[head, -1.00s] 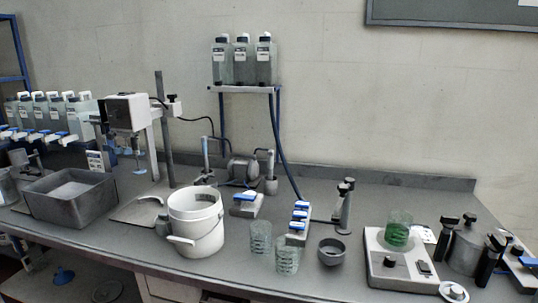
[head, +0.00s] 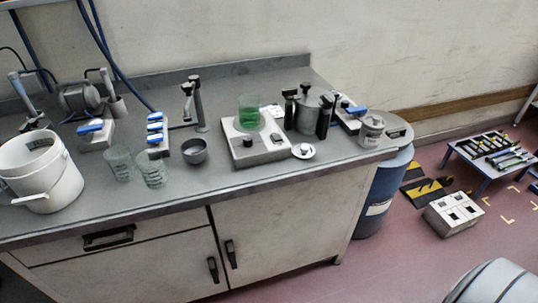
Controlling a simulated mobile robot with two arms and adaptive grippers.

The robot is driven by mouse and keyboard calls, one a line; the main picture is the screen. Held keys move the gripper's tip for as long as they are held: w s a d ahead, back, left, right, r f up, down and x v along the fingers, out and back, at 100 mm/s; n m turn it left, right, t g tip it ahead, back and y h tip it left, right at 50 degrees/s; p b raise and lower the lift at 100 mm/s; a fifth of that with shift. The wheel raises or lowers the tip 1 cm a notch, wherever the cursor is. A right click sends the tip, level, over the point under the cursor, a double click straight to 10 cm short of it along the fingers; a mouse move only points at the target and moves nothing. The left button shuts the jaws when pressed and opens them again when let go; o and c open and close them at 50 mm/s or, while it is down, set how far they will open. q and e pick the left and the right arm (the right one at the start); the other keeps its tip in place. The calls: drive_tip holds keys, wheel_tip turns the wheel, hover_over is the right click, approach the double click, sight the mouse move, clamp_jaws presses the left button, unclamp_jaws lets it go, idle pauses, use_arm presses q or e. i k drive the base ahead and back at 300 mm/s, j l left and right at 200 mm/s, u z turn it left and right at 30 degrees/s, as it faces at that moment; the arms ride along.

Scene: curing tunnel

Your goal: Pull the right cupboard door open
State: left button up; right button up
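The right cupboard door (head: 285,232) is on the front of the bench, below the worktop, and looks shut. Its black vertical handle (head: 231,254) is near the door's left edge. The left cupboard door (head: 170,272) is beside it with its own black handle (head: 212,269), so the two handles sit close together. A drawer with a dark handle (head: 108,238) is above the left door. Neither of my grippers shows in the head view.
The worktop (head: 225,188) holds a white bucket (head: 42,175), glass beakers (head: 152,170) and a hotplate with a green beaker (head: 249,112). A blue drum (head: 377,200) stands at the bench's right end. A low blue table (head: 488,168) with tools and a white box (head: 453,213) are on the floor to the right.

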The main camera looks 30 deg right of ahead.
sight(263, 234)
drive_tip(key=z, duration=1.05)
